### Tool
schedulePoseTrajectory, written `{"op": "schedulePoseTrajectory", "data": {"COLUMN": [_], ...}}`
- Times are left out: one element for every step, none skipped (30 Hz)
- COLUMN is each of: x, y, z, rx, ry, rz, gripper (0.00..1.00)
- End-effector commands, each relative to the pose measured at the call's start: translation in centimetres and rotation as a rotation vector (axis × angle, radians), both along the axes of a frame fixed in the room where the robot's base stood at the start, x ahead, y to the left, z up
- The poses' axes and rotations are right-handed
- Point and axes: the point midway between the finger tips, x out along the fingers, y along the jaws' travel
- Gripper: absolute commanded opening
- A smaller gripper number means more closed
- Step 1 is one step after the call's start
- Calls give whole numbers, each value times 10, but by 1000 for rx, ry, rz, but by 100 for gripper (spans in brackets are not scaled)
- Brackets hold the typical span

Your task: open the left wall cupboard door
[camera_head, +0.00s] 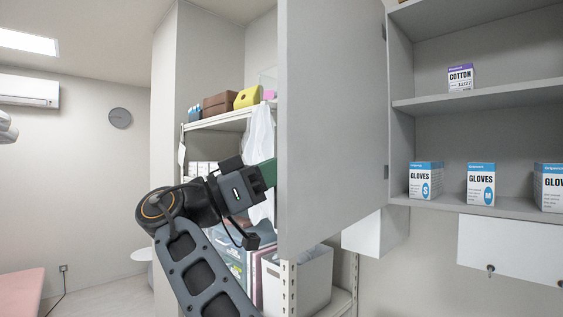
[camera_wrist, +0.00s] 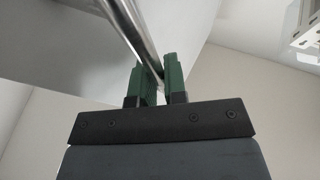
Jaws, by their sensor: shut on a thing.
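The left wall cupboard door (camera_head: 335,120) is a grey panel. It stands swung open, hinged at its right edge, and the shelves behind show. My gripper (camera_head: 268,172) is at the door's left edge in the head view, its fingertips partly hidden behind the door. In the wrist view, the green fingers of my gripper (camera_wrist: 160,80) are shut around a round metal bar handle (camera_wrist: 131,30) on the door face (camera_wrist: 75,45).
The open cupboard (camera_head: 490,100) holds a cotton box (camera_head: 460,77) and several glove boxes (camera_head: 481,184). A storage rack (camera_head: 218,123) with bins and foam blocks stands behind my arm. Lower white drawers (camera_head: 512,248) hang at the right. A pink couch (camera_head: 22,292) is at the left.

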Motion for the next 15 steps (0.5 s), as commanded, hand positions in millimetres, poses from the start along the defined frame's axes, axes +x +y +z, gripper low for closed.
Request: {"op": "schedulePoseTrajectory", "data": {"x": [1,1,1,1,1,1,1,1,1,1,1,1,1,1,1], "y": [0,0,0,0,0,0,0,0,0,0,0,0,0,0,0], "z": [-2,-2,-2,-2,-2,-2,-2,-3,-3,-3,-3,-2,-2,-2,-2], "rx": [2,2,2,2,2,2,2,2,3,3,2,2,3,3,2], "ry": [2,2,2,2,2,2,2,2,2,2,2,2,1,2,1], "rz": [-2,-2,-3,-3,-3,-3,-3,-3,-3,-3,-3,-3,-2,-1,-1], "gripper": [0,0,0,0,0,0,0,0,0,15,18,22,25,28,32]}}
